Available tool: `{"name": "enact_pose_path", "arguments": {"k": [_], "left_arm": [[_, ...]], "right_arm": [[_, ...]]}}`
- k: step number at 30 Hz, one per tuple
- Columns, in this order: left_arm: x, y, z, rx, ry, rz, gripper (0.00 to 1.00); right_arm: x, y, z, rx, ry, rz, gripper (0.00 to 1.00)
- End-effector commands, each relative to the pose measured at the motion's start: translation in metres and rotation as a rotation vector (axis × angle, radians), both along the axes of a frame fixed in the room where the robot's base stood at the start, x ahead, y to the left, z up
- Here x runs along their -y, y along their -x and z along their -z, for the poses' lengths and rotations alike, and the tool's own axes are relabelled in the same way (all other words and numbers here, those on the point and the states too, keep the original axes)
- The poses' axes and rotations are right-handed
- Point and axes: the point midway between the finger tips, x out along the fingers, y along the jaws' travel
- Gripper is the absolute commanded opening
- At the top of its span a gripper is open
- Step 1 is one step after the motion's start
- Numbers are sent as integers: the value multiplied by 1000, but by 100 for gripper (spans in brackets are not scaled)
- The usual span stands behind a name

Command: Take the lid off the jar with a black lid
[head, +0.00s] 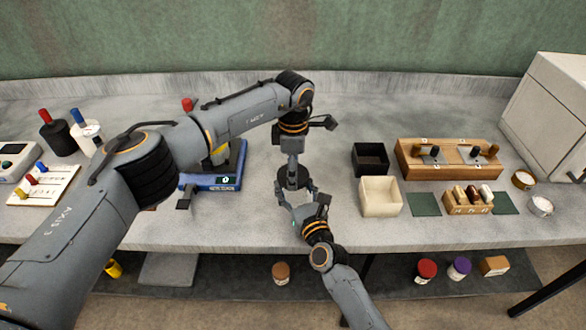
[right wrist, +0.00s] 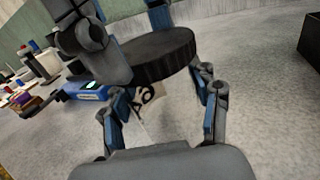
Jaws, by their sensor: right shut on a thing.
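The jar with a black lid stands at the middle front of the table. Its wide ribbed black lid (right wrist: 155,58) shows in the right wrist view, with the pale labelled jar body (right wrist: 150,102) below it. In the head view the lid (head: 293,179) is partly covered by my arms. My right gripper (right wrist: 163,112) is shut on the jar body from the front, one finger on each side; it also shows in the head view (head: 300,207). My left gripper (head: 293,172) points down at the lid, its fingers beside and behind it. Whether they grip it is unclear.
A black box (head: 370,159) and a cream box (head: 380,196) stand right of the jar. A wooden rack (head: 450,160) and small dishes lie farther right. Bare table lies around the jar.

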Motion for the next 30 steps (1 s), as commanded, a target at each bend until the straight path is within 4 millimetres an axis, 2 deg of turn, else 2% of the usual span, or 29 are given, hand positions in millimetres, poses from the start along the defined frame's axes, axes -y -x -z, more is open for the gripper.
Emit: {"name": "enact_pose_path", "arguments": {"k": [30], "left_arm": [[0,0,0,0,0,-2093,36]], "right_arm": [[-1,0,0,1,0,-1,0]]}}
